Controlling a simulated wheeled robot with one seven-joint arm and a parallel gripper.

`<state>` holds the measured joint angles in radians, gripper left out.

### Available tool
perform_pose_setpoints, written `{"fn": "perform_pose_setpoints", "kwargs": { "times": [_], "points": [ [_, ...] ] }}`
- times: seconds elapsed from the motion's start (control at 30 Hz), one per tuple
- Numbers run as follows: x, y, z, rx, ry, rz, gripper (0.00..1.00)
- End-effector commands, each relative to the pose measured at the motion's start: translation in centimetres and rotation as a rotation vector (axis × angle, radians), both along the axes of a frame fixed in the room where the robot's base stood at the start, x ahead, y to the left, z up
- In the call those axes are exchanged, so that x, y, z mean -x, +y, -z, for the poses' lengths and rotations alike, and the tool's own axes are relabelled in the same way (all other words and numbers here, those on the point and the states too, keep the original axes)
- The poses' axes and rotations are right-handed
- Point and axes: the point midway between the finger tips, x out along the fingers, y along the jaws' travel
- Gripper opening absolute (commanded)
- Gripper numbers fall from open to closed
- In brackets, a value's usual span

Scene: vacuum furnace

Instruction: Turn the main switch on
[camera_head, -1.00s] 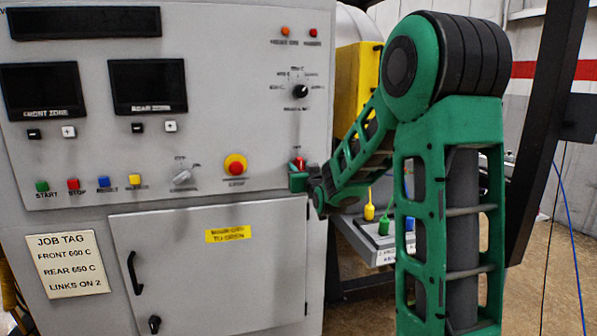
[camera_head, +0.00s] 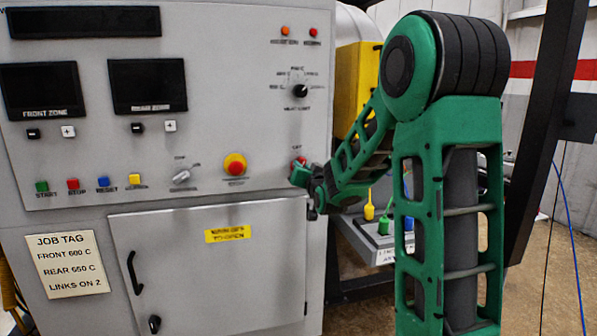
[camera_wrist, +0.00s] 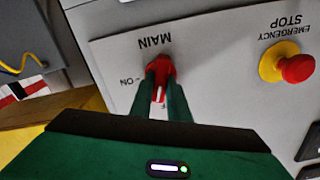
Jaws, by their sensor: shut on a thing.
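The main switch is a red knob (camera_wrist: 160,68) on the grey panel, under the upside-down label MAIN in the wrist view. A white mark on it points down in that picture, toward partly hidden lettering; ON is printed to its left. My gripper (camera_wrist: 161,82) has its two green fingers shut on the knob, one on each side, hiding part of it. In the head view a bit of the red switch (camera_head: 298,162) shows above my gripper (camera_head: 298,174), at the panel's lower right.
The red and yellow emergency stop button (camera_wrist: 287,63) is beside the switch; it also shows in the head view (camera_head: 235,164). A grey selector (camera_head: 181,176) is further left. Below is the cabinet door (camera_head: 215,270). A stand with coloured tags (camera_head: 384,226) is to the right.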

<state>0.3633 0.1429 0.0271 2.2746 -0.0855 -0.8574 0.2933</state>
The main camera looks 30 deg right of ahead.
Motion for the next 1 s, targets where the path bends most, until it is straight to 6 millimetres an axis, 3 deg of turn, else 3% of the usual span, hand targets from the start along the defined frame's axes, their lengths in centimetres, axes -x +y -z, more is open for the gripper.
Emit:
{"fn": "perform_pose_setpoints", "kwargs": {
  "times": [1.0],
  "points": [
    [0.16,-0.37,0.77,-0.914,-0.257,0.002,0.0]
  ]
}}
